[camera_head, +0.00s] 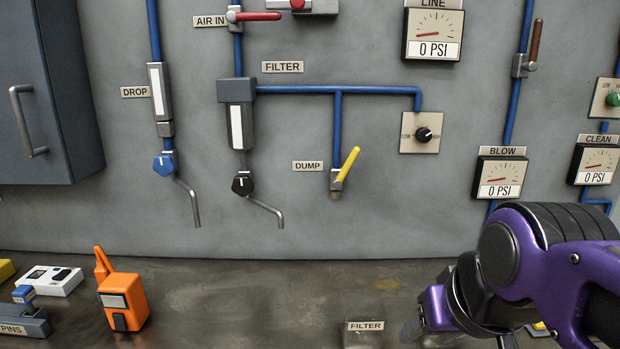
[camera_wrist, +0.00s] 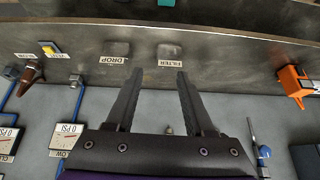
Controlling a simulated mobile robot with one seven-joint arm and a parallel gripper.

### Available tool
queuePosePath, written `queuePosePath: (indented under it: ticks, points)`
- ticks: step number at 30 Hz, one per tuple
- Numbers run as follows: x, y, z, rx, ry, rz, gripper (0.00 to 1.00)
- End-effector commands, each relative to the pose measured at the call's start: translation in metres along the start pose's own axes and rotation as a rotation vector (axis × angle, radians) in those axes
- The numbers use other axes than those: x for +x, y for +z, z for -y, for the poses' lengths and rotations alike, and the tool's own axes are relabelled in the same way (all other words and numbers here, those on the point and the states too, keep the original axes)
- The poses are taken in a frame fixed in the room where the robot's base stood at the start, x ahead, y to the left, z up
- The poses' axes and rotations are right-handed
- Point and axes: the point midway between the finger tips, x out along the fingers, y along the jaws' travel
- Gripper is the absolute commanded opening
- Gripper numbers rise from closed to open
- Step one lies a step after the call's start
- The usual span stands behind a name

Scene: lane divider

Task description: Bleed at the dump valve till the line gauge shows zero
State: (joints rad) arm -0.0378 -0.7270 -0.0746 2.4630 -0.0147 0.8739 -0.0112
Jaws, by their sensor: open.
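The dump valve (camera_head: 347,167) hangs at the end of a blue pipe below the filter line, beside the DUMP label (camera_head: 308,166). Its yellow handle points up and slightly right, tilted off the pipe's line. The line gauge (camera_head: 432,36) at the top reads 0 PSI, with its needle at the low left. My gripper (camera_wrist: 164,72) is open and empty in the wrist view, its two dark fingers apart. In the head view my purple wrist is at the lower right, below and right of the dump valve, not touching it.
A filter (camera_head: 238,115) with a black drain knob and a drop leg (camera_head: 160,95) with a blue knob are left of the dump valve. The blow gauge (camera_head: 499,177) also reads 0 PSI. An orange tool (camera_head: 122,300) stands on the bench. The wall around the dump valve is clear.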

Motion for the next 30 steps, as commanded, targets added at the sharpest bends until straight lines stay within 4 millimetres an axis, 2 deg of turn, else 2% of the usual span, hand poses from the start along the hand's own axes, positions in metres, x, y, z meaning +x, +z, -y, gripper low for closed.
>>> queuePosePath:
  ticks: [3, 6, 30]
  points:
    - [0.002, 0.015, 0.008, -0.014, 0.018, 0.03, 0.53]
    - [0.004, 0.02, 0.01, -0.018, 0.024, 0.04, 0.53]
    - [0.004, 0.019, 0.01, -0.02, 0.023, 0.039, 0.53]
